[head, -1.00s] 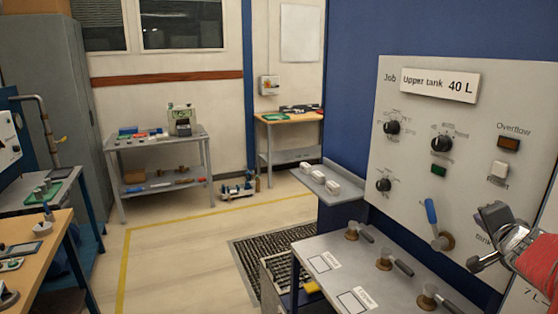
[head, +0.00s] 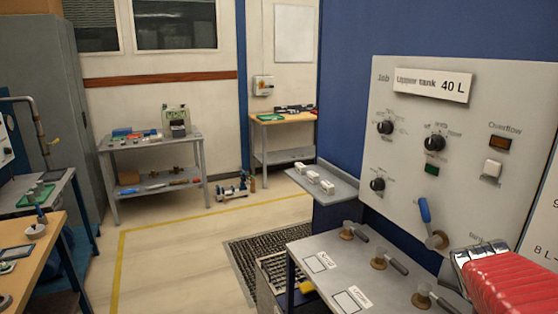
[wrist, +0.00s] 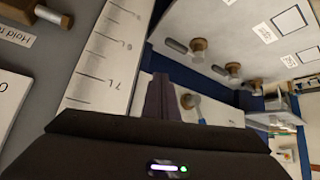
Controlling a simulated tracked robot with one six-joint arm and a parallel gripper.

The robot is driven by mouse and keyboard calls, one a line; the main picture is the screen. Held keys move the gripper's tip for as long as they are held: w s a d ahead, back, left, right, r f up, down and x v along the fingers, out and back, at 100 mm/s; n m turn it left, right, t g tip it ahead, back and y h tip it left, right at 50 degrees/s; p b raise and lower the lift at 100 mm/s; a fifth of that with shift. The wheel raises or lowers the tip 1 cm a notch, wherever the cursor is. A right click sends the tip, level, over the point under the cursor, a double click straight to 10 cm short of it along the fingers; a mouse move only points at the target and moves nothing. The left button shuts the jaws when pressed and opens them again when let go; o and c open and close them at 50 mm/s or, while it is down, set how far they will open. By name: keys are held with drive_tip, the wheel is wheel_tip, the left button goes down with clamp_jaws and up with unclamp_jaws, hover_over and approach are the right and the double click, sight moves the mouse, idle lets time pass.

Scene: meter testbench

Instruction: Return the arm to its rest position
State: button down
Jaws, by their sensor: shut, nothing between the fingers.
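My arm (head: 505,283), in a red ribbed sleeve, shows at the lower right of the head view, in front of the grey panel (head: 385,215). My gripper's fingertips are hidden in that view. In the wrist view my gripper (wrist: 158,97) shows as dark fingers pressed together, shut and empty. Beyond them are a blue-handled lever (wrist: 193,105) and a pale scale with litre marks (wrist: 105,60). The same lever (head: 425,212) stands on the panel in the head view, left of my arm and apart from it.
Below the panel, a grey bench top (head: 322,252) carries several brass-based valves with dark handles. A small shelf (head: 335,192) with white blocks juts out to its left. A wooden workbench (head: 35,247) stands at left. The floor between (head: 175,255) is mostly clear.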

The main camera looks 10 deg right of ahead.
drive_tip(key=s+a+n+y, duration=0.3)
drive_tip(key=a+n, duration=0.2)
drive_tip(key=a, duration=1.1)
drive_tip(key=s+a+n+y, duration=0.4)
drive_tip(key=a, duration=1.2)
drive_tip(key=shift+a+f+n, duration=0.2)
drive_tip(key=shift+f+n, duration=0.2)
drive_tip(key=shift+f, duration=0.05)
